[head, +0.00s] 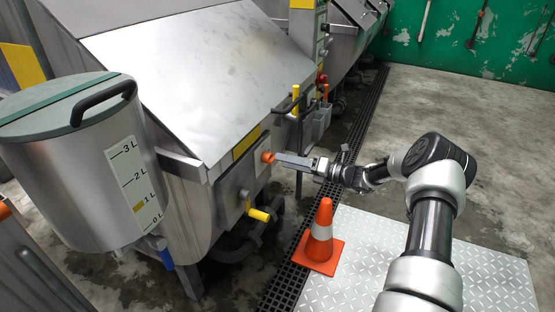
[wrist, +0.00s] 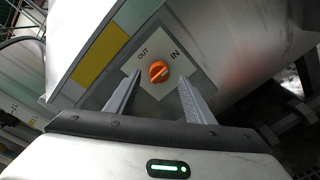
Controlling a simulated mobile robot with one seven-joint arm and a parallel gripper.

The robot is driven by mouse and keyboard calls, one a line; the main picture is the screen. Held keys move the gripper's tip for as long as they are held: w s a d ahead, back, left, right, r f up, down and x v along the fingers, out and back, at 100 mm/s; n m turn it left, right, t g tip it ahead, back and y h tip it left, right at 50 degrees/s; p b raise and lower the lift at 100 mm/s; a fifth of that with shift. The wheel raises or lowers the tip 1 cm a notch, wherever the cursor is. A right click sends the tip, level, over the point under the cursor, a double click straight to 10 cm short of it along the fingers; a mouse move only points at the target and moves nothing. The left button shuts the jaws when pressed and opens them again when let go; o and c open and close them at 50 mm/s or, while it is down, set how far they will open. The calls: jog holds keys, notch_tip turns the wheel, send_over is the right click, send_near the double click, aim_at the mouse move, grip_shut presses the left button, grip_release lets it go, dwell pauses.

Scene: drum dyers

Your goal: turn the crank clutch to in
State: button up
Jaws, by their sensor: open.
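The crank clutch is an orange round knob (wrist: 159,71) on a pale plate (wrist: 190,66) marked OUT at its left and IN at its right in the wrist view. The knob has a raised ridge that looks slanted; which label it points to I cannot tell. In the head view the knob (head: 268,157) sits on the front of the steel drum machine. My gripper (wrist: 160,80) is open, with one finger at each side of the knob in the picture. It also shows in the head view (head: 280,159), close to the knob; contact is not visible.
A yellow-handled crank (head: 259,214) sticks out below the knob. A lidded steel tank (head: 75,165) with a litre scale stands at left. An orange cone (head: 321,240) stands on the floor below my arm. A drain grate (head: 355,135) runs along the machines. Open floor lies at right.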

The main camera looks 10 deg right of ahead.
jog(key=v, duration=1.3)
